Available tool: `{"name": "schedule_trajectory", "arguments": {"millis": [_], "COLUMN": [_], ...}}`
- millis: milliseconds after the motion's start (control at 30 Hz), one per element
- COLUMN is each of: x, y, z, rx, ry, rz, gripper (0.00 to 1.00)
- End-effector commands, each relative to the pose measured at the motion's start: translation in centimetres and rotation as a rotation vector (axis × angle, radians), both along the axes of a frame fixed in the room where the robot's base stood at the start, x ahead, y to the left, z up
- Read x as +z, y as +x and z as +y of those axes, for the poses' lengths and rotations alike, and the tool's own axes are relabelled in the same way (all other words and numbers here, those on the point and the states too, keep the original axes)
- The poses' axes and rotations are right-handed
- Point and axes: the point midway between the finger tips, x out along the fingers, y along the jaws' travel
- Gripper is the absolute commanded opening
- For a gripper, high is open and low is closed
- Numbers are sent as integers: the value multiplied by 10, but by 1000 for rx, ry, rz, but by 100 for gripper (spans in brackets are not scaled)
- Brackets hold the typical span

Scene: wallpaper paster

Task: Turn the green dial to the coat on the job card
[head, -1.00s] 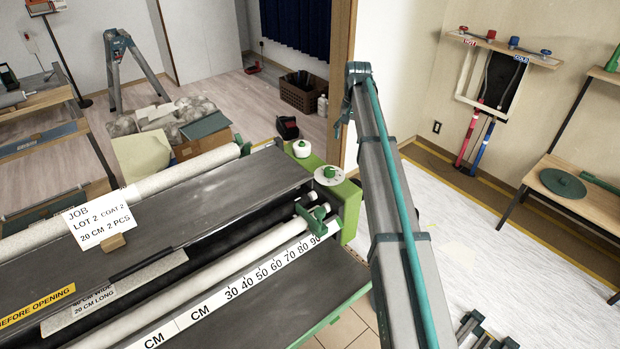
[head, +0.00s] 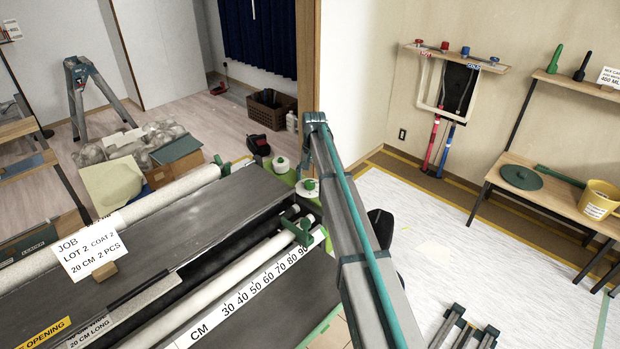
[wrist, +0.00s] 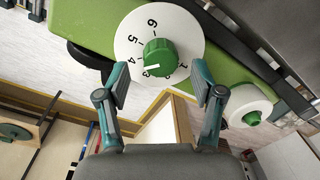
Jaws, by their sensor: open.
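The green dial (wrist: 160,57) sits on a white numbered disc (wrist: 170,25) on a green housing. Its white pointer line faces the side with 3 and 4; I cannot tell the exact setting. In the head view the dial (head: 309,185) is at the far right end of the machine. The job card (head: 92,247) reads LOT 2, COAT 2, 20 CM, 2 PCS. My gripper (wrist: 160,72) is open and empty, its fingers on either side of the dial with gaps showing. It is not discernible in the head view, where my arm crosses the scene.
A second white knob with a green centre (wrist: 248,114) is close to the right finger; it also shows in the head view (head: 281,164). Rollers and a centimetre scale (head: 250,290) run along the machine. A bench with a yellow bucket (head: 600,199) stands right.

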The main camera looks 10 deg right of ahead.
Motion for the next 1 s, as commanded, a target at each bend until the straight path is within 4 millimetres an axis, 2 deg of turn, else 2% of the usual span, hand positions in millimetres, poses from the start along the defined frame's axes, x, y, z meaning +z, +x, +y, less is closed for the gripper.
{"name": "schedule_trajectory", "arguments": {"millis": [200, 533, 867, 900, 1000], "x": [-17, -20, -20, -20, -20], "y": [0, 0, 0, 0, 0], "z": [1, 1, 1, 1, 1], "rx": [0, 0, 0, 0, 2], "ry": [0, 0, 0, 0, 0], "rz": [0, 0, 0, 0, 0], "gripper": [67, 65, 10, 7, 7]}}
